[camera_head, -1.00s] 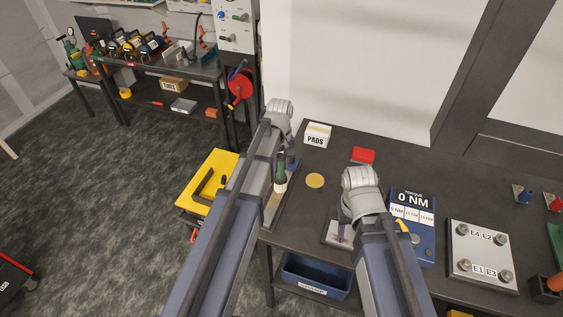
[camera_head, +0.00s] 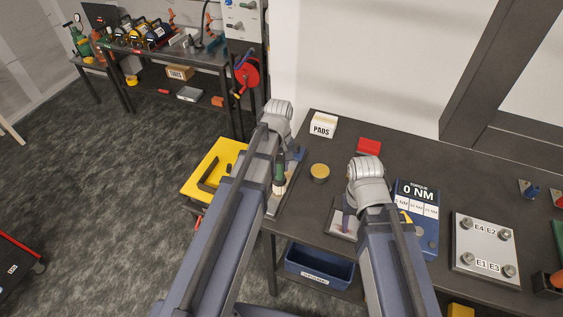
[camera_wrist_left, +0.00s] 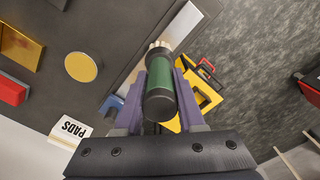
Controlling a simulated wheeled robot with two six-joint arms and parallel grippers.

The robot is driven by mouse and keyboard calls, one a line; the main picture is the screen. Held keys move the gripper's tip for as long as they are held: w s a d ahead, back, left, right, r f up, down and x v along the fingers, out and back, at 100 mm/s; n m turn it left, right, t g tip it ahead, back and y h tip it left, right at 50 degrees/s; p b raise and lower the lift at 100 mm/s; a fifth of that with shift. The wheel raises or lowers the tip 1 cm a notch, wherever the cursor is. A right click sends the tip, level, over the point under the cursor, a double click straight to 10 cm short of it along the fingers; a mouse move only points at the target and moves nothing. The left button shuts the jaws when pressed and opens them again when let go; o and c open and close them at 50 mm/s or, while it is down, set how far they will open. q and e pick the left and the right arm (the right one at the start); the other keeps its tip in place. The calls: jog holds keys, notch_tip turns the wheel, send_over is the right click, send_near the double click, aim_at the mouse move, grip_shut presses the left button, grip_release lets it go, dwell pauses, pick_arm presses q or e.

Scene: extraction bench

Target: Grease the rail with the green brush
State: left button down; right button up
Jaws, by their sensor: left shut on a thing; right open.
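The green brush (camera_head: 279,172) has a dark green handle with pale bristles pointing down. My left gripper (camera_wrist_left: 166,72) is shut on it; in the left wrist view the green handle (camera_wrist_left: 160,78) sits between the purple fingers. A pale metal strip (camera_wrist_left: 180,32), which looks like the rail, lies on a dark base along the table's left edge; it also shows in the head view (camera_head: 273,204). The bristles are over or near the strip; I cannot tell if they touch. My right gripper (camera_head: 346,222) is open, low over a grey plate (camera_head: 338,232), partly hidden by its arm.
A round yellow-topped tin (camera_head: 320,171), a PADS box (camera_head: 322,126) and a red block (camera_head: 369,146) stand on the table. A blue torque meter (camera_head: 430,235) and a bolted plate (camera_head: 485,246) are at right. A yellow tray (camera_head: 212,165) is left of the table.

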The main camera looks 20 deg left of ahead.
pick_arm(q)
jog(key=shift+s+a, duration=0.15)
jog(key=shift+s, duration=1.6)
jog(key=shift+s+f, duration=0.1)
jog(key=shift+s, duration=1.7)
jog(key=shift+a, duration=0.1)
jog(key=s, duration=0.3)
jog(key=shift+s+a, duration=0.1)
jog(key=shift+s, duration=0.05)
